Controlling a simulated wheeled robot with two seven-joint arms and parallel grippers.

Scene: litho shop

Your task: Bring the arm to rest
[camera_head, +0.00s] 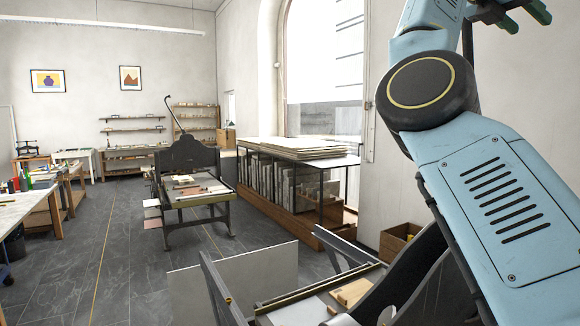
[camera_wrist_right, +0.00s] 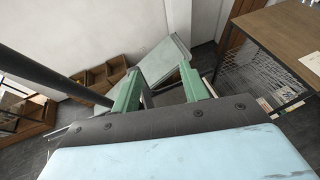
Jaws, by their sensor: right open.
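My right arm, pale blue with a black joint, rises along the right side of the head view. Its gripper (camera_head: 522,15) is raised at the top right corner, partly cut off by the frame edge. In the right wrist view the two green fingers of the right gripper (camera_wrist_right: 161,88) stand apart, open. I see nothing held between them. A pale grey-green panel shows beyond the fingers; I cannot tell what it is. My left gripper is not in view.
A press (camera_head: 190,158) stands mid-floor. A rack of upright slabs (camera_head: 284,177) lines the window wall. Another press bed (camera_head: 318,308) lies close below my arm. A brown table (camera_wrist_right: 284,36) is at the right of the wrist view.

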